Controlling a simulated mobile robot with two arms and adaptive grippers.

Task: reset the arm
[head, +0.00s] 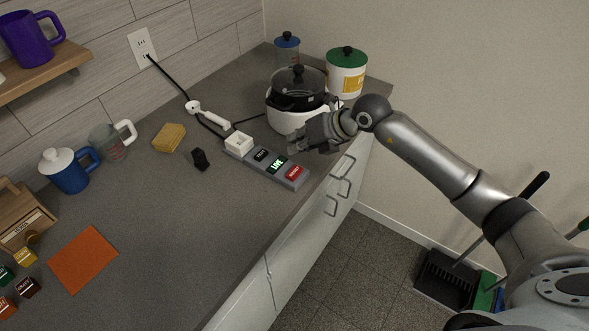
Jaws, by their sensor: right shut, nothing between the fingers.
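My right arm reaches in from the right side of the head view. Its gripper (296,150) is shut and empty. From this angle I cannot tell whether the gripper touches the panel. My left arm and left gripper do not show.
The rice cooker has a dark glass lid (298,82). A green-lidded canister (346,75) stands behind it. The counter's middle front is clear. A dustpan (446,280) stands on the floor.

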